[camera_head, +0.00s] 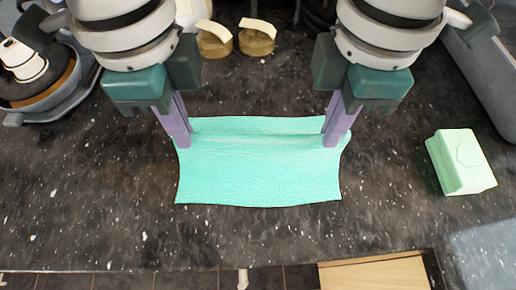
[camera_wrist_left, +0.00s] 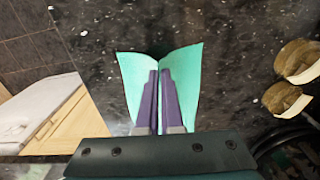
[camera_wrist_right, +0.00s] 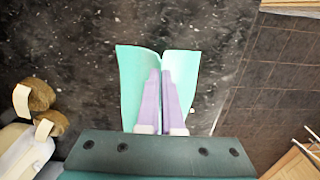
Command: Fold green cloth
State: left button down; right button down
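The green cloth (camera_head: 260,178) lies on the dark speckled counter, with a raised crease running across it between my two grippers. My left gripper (camera_head: 185,143) is at the cloth's left edge and my right gripper (camera_head: 333,142) is at its right edge. In the left wrist view, the left fingers (camera_wrist_left: 160,75) are close together on the cloth (camera_wrist_left: 185,65), in line with the crease. In the right wrist view, the right fingers (camera_wrist_right: 160,75) pinch the cloth (camera_wrist_right: 138,75) the same way. The cloth between the fingertips is mostly hidden.
A pale green block (camera_head: 460,162) stands on the counter at the right. A grey pan-like dish (camera_head: 45,90) is at the left. Two small brown round things (camera_head: 257,40) with pale tops stand behind the cloth. The counter in front of the cloth is clear.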

notch_tip(320, 180, up, 9)
jog(key=p, duration=0.9)
jog(key=shift+r, duration=0.2)
jog(key=shift+s, duration=0.1)
